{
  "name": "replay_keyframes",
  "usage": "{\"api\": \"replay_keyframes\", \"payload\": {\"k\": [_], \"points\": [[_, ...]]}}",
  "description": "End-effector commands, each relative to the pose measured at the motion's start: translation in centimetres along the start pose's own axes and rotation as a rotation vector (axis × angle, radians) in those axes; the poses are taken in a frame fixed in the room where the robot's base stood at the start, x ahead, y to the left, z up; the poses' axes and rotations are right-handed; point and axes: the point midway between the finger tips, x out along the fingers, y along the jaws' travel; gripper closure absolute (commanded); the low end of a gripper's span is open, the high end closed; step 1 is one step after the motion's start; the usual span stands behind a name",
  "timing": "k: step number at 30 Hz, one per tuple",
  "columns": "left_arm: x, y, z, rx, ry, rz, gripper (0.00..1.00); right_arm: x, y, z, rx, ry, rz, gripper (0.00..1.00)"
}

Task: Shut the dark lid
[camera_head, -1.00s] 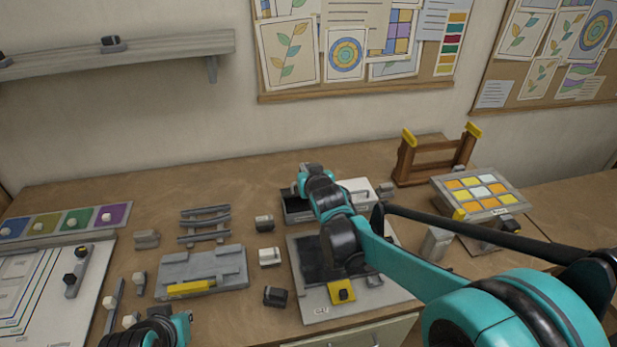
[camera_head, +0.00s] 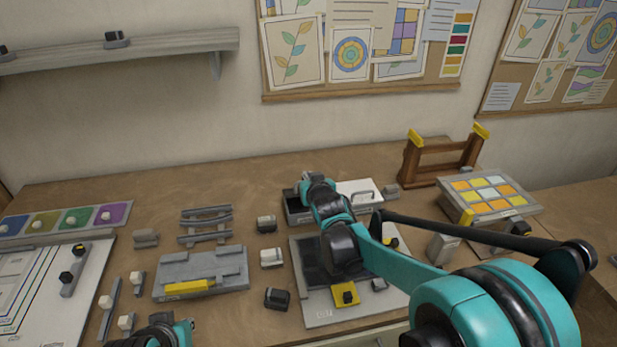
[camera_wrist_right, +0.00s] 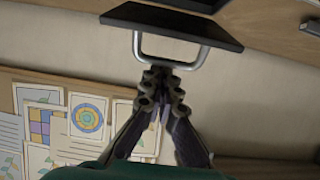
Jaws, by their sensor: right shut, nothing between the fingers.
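My right gripper (camera_head: 307,178) is over the back left part of a grey box (camera_head: 296,219), with its fingers largely hidden by my own wrist. The box has a dark left part and a pale lid (camera_head: 360,187) with a handle on its right. In the right wrist view, a dark flat panel that looks like the dark lid (camera_wrist_right: 170,20) has a grey loop handle (camera_wrist_right: 172,64). My shut, empty fingertips (camera_wrist_right: 163,82) are close to this handle; I cannot tell whether they touch it. My left gripper (camera_head: 178,332) is only partly visible at the bottom edge.
A grey tray with dark recess (camera_head: 318,317) lies in front of the box, under my right arm. A wooden rack (camera_head: 440,165) and a colour-tile stand (camera_head: 490,197) are at the right. Small blocks and a grey fixture (camera_head: 200,270) lie to the left.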

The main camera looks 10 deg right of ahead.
Motion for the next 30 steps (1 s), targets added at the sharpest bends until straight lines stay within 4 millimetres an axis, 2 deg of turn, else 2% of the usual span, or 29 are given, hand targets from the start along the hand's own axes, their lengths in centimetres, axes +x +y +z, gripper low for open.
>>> {"api": "replay_keyframes", "payload": {"k": [11,21,30], "points": [[0.3,0.0,0.2,0.000,0.000,0.000,1.00,-0.7,0.0,1.4,0.000,0.000,0.000,1.00],[1.2,0.0,0.9,0.000,0.000,0.000,1.00,-1.8,0.1,4.5,0.000,0.000,0.000,1.00],[1.9,0.0,1.4,0.000,0.000,0.000,1.00,-2.0,0.1,6.5,0.000,-0.002,0.000,1.00]]}}
